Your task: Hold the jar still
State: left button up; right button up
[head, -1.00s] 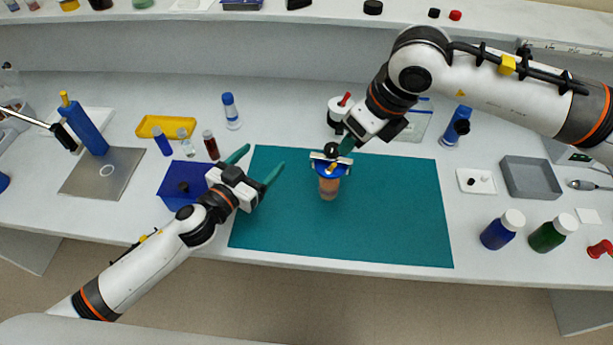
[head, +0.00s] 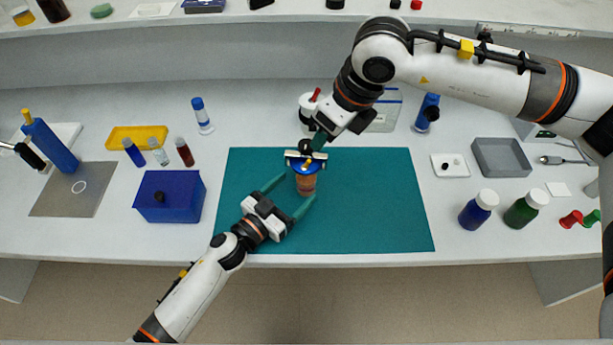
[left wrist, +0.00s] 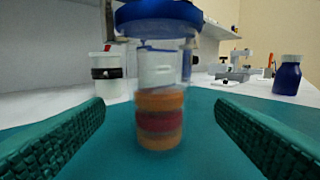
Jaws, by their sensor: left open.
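The jar (head: 306,185) stands upright on the teal mat (head: 375,200). It has a blue lid, clear upper walls and orange and red layers inside, as the left wrist view shows (left wrist: 160,120). My left gripper (head: 288,190) is open, with its green fingers pointing at the jar from the front. In the left wrist view the jar lies centred between the two fingers, with a gap on each side. My right gripper (head: 312,146) is at the lid from above and behind. A silver bar with a dark knob (head: 305,154) covers part of the lid. The right fingertips are partly hidden.
A blue box (head: 170,200) stands left of the mat. Blue and green bottles (head: 478,210) and a grey tray (head: 502,157) stand to its right. A white container (head: 307,106) is behind the jar. The mat is otherwise clear.

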aim_at(298, 187)
pick_arm(q)
jog(key=x, duration=0.4)
jog(key=shift+w+d, duration=0.1)
jog(key=shift+w, duration=0.15)
jog(key=shift+w+d, duration=0.45)
jog(key=shift+c, duration=0.3)
jog(key=c, duration=1.3)
jog(key=shift+o, duration=0.2)
